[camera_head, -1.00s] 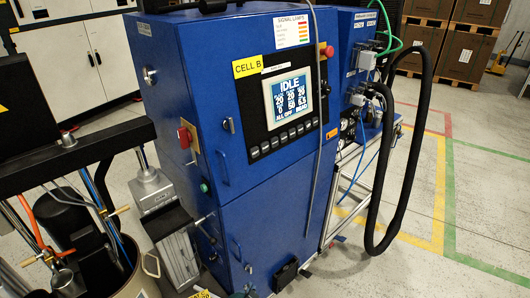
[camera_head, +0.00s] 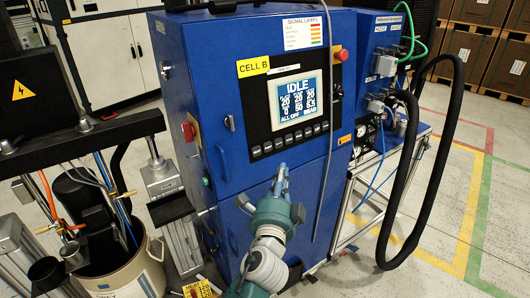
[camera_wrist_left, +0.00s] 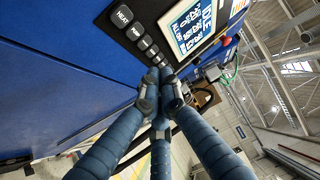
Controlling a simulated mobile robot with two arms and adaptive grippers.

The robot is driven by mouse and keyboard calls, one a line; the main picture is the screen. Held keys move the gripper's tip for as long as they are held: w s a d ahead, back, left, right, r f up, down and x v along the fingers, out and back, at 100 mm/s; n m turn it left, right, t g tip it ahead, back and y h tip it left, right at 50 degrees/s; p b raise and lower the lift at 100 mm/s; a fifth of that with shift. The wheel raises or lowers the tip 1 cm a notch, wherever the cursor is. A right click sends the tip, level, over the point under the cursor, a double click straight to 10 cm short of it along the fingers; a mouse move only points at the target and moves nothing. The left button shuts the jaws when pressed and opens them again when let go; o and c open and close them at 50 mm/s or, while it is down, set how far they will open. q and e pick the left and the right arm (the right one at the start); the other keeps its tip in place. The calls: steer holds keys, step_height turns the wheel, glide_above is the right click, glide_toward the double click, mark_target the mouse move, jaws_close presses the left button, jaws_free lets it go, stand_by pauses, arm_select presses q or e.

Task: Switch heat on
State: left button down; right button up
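The blue cabinet (camera_head: 255,205) marked CELL B carries a black control panel (camera_head: 262,110) with a lit screen (camera_head: 298,97) reading IDLE and ALL OFF. A row of buttons runs below the screen. The leftmost button (camera_head: 254,152) is labelled HEAT in the left wrist view (camera_wrist_left: 123,15), with PUMP (camera_wrist_left: 135,32) beside it. My left gripper (camera_head: 281,170) is in front of the cabinet, just below the middle of the row, fingers pointing up. In the left wrist view its fingertips (camera_wrist_left: 160,76) meet, with nothing seen between them. Whether they touch the panel is unclear. My right gripper is not in view.
A red knob (camera_head: 341,55) sits at the panel's upper right. A thick black hose (camera_head: 448,150) loops at the right. A beige drum (camera_head: 130,278) with pipes stands at left. A yellow HEAT label (camera_head: 200,289) shows at the bottom.

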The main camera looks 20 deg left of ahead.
mark_target(256, 151)
arm_select(q)
steer(key=shift+w+a, duration=0.85)
steer(key=shift+a, duration=0.3)
steer(key=shift+w+a, duration=0.9)
steer(key=shift+a, duration=0.3)
steer(key=shift+w+a, duration=0.85)
steer(key=shift+a, duration=0.3)
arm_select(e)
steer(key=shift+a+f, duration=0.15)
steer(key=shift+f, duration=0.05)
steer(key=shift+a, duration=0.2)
arm_select(q)
steer(key=shift+a+f, duration=0.1)
steer(key=shift+a, duration=0.05)
steer(key=shift+w+a, duration=0.2)
steer(key=shift+w, duration=0.05)
